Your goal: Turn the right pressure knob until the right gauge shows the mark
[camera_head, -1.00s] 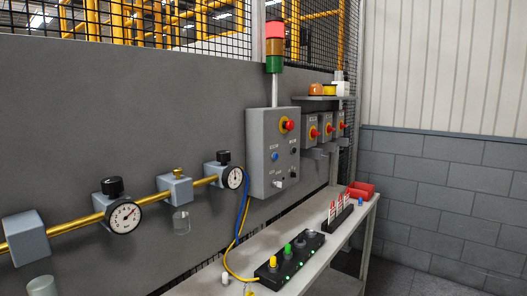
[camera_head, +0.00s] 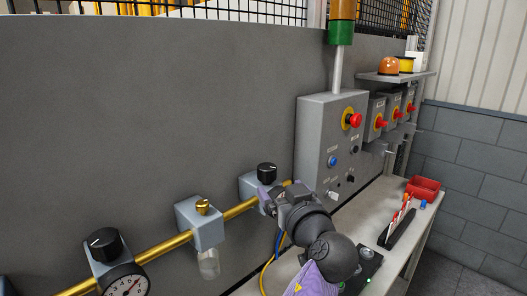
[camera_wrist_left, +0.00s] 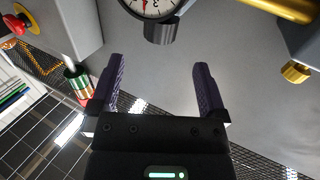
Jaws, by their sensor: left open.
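The right pressure knob (camera_head: 267,173) is black and sits on top of the grey right regulator block (camera_head: 252,187). In the left wrist view the knob (camera_wrist_left: 162,32) lies straight ahead, between the lines of the fingers but beyond their tips. The right gauge (camera_wrist_left: 157,8) is cut off by the top edge there, so its mark cannot be read; in the head view my gripper hides it. My left gripper (camera_head: 273,197) is open and empty, in front of and just below the knob; its purple fingers show in the wrist view (camera_wrist_left: 160,66). My right gripper is out of view.
The left gauge (camera_head: 127,287) and its knob (camera_head: 104,244) are on the same brass pipe (camera_head: 178,241). A filter block (camera_head: 200,222) with a brass cap stands between the regulators. The grey control box (camera_head: 331,145) is close to the right of my gripper.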

